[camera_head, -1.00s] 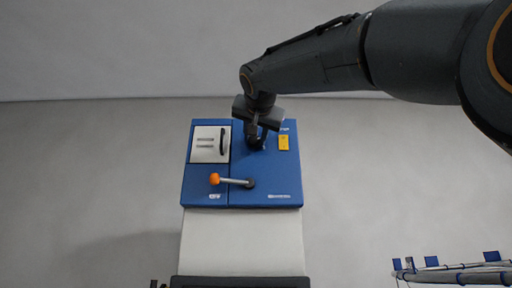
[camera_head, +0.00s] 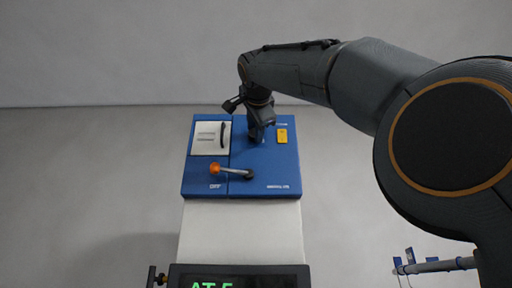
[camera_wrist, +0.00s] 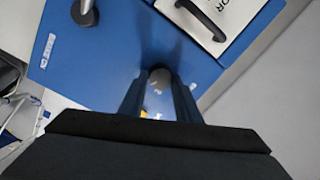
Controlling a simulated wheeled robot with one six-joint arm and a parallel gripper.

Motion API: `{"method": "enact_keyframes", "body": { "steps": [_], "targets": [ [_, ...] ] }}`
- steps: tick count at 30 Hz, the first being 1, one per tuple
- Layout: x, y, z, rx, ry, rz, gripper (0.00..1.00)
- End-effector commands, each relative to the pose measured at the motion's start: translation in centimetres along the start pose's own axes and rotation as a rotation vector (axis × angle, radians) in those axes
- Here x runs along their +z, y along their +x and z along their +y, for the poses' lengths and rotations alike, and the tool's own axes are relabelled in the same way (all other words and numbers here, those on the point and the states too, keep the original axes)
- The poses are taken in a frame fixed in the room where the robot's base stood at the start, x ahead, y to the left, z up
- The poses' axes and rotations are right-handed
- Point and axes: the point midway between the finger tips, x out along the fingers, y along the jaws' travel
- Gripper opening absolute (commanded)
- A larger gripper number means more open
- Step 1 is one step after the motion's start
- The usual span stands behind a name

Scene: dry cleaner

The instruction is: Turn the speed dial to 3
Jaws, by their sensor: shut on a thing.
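The blue control panel (camera_head: 275,182) stands ahead of me in the head view. My gripper (camera_head: 256,137) points down at its upper middle and is shut on the speed dial, which it mostly hides there. In the wrist view the dial's rounded, dark-rimmed end (camera_wrist: 158,72) shows between the two fingers. The dial's marks and pointer cannot be read. A dark display (camera_head: 240,280) at the bottom edge shows green text like "AT 5", cut off by the frame.
A lever with an orange knob (camera_head: 215,168) lies across the panel's front, near an "OFF" label. A white hatch with a dark handle (camera_head: 222,135) is left of my gripper. A yellow label (camera_head: 282,136) is to its right. A rail with blue tags (camera_head: 440,265) is at lower right.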

Motion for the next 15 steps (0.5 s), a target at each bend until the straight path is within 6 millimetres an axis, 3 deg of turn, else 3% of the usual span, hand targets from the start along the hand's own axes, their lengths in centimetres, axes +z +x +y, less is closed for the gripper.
{"method": "enact_keyframes", "body": {
  "steps": [15],
  "targets": [
    [0.02, 0.01, 0.02, 0.000, 0.038, 0.002, 0.08]
  ]
}}
